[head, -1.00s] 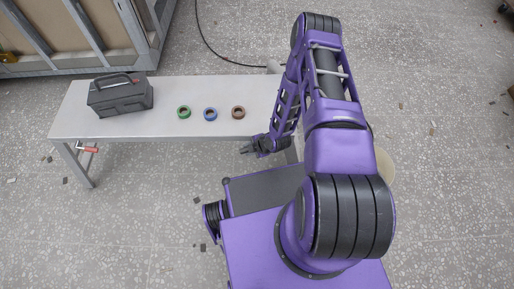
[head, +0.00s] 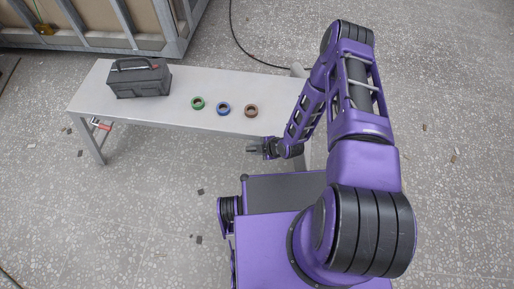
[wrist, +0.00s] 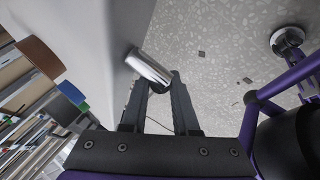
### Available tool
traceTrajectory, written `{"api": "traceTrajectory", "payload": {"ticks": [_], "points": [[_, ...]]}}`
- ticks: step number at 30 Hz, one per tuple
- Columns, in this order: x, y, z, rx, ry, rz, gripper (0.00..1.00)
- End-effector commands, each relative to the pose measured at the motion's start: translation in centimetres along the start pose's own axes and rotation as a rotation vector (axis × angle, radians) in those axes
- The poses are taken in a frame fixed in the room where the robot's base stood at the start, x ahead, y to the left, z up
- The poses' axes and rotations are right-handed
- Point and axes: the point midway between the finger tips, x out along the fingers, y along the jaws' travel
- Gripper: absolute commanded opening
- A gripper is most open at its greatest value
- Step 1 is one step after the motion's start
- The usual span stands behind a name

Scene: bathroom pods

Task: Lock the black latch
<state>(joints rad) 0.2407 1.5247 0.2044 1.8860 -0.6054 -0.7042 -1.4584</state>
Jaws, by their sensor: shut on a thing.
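A dark grey toolbox (head: 140,83) with a raised handle (head: 134,63) stands upright at the left end of the bench. Its black latch is too small to make out. My gripper (head: 253,148) is just off the bench's front edge in the head view, pointing left, well away from the toolbox. In the wrist view, the tips of my gripper (wrist: 165,82) close in at the dark end of a shiny silver cylinder (wrist: 148,67). I cannot tell whether the cylinder is joined to anything. The toolbox cannot be made out in the wrist view.
The pale bench (head: 180,115) carries a green ring (head: 197,103), a blue ring (head: 223,109) and a brown ring (head: 251,111) between the toolbox and my arm. A red-handled part (head: 101,126) sits under its left end. A framed crate (head: 110,25) stands behind.

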Motion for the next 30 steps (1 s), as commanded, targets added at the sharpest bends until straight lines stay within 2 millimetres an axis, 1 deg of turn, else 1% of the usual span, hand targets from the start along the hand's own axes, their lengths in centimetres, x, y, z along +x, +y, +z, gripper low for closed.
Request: {"api": "traceTrajectory", "payload": {"ticks": [8, 9, 10, 11, 18, 22, 26, 30], "points": [[0.0, 0.2, 0.2, 0.001, -0.004, 0.005, 0.00], [0.0, 0.2, 0.2, 0.001, -0.004, 0.005, 0.32], [0.0, 0.2, 0.2, 0.001, -0.003, 0.004, 0.37], [0.0, 0.2, 0.2, 0.001, -0.003, 0.004, 0.41], [-0.1, 0.1, 0.1, 0.000, -0.002, 0.003, 0.41], [-0.9, 0.1, 0.1, 0.000, -0.002, 0.001, 0.41], [-3.2, 0.3, 0.0, 0.001, -0.002, 0.002, 0.41], [-6.6, 0.3, 0.0, 0.002, -0.003, 0.001, 0.41]]}}
